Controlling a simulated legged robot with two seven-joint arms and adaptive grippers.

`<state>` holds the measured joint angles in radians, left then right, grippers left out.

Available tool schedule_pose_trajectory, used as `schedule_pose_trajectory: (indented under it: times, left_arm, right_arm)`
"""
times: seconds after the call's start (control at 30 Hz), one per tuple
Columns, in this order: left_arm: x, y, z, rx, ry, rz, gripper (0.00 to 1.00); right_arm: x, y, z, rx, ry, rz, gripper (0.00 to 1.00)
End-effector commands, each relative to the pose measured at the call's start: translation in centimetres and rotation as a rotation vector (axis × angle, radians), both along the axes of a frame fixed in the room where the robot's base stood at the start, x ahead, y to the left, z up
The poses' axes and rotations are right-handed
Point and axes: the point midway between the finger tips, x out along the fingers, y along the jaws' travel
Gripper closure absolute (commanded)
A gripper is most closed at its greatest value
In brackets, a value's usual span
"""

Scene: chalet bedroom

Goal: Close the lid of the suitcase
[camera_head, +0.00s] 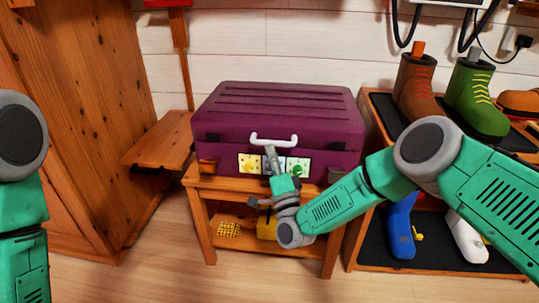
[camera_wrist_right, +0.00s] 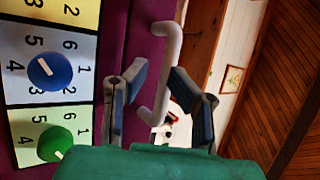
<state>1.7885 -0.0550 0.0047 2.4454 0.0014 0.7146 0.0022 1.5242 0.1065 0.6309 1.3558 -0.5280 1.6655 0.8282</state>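The purple suitcase (camera_head: 280,115) stands on a low wooden bench, and its lid (camera_head: 275,97) looks down on the body. A white handle (camera_head: 273,139) sticks out from its front, above a panel with coloured dials (camera_head: 252,163). My right gripper (camera_head: 271,150) is at the handle. In the right wrist view, my right gripper's fingers (camera_wrist_right: 160,75) are apart, with the white handle (camera_wrist_right: 165,80) showing between them; whether they touch it I cannot tell. The dials (camera_wrist_right: 50,71) show at the left there. My left arm is at the left edge; its gripper is out of view.
The wooden bench (camera_head: 230,184) has a lower shelf with a yellow item (camera_head: 266,224). A shoe rack (camera_head: 375,262) with several boots stands close on the right. A wooden cabinet (camera_head: 75,110) stands on the left. The floor (camera_head: 150,280) in front is clear.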

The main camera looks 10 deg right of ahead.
Motion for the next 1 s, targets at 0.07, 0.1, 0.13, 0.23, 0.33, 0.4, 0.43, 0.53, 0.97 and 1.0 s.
schedule_pose_trajectory:
  times: [0.07, 0.1, 0.13, 0.23, 0.33, 0.4, 0.43, 0.53, 0.97, 1.0]
  left_arm:
    - [-0.1, 0.0, 0.0, 0.0, 0.001, 0.0, 0.0]
    - [-0.1, 0.0, 0.0, 0.0, 0.001, 0.0, 0.0]
    - [-0.1, 0.0, 0.0, 0.0, 0.001, 0.0, 0.0]
    - [-0.1, 0.0, 0.0, 0.0, 0.001, 0.0, 0.0]
    - [-0.1, 0.0, 0.0, 0.0, 0.001, 0.0, 0.0]
    - [-0.1, 0.0, 0.0, 0.0, 0.001, 0.0, 0.0]
    - [-0.1, 0.0, 0.0, 0.0, 0.001, 0.0, 0.0]
    - [-0.1, 0.0, 0.0, 0.0, 0.001, 0.0, 0.0]
    - [-0.1, 0.0, 0.0, 0.0, 0.001, 0.0, 0.0]
    - [-0.1, 0.0, 0.0, 0.0, 0.001, 0.0, 0.0]
  right_arm:
    - [-0.5, -0.2, -0.3, 0.0, 0.001, -0.002, 0.78]
    - [-0.9, -0.3, -0.6, 0.0, 0.002, -0.001, 0.78]
    - [-1.3, -0.3, -0.8, 0.0, 0.002, 0.0, 0.78]
    - [-3.0, -0.6, -1.8, -0.002, 0.005, -0.001, 0.78]
    - [-5.0, -0.9, -3.0, -0.001, 0.007, 0.002, 0.78]
    - [-6.3, -1.1, -3.7, -0.002, 0.007, 0.003, 0.78]
    - [-6.8, -1.1, -4.0, -0.003, 0.007, 0.003, 0.78]
    - [-8.4, -1.4, -4.9, -0.002, 0.007, 0.002, 0.78]
    - [-10.3, -1.6, -5.9, -0.003, 0.005, 0.004, 0.78]
    - [-10.3, -1.6, -5.9, -0.003, 0.005, 0.004, 0.78]
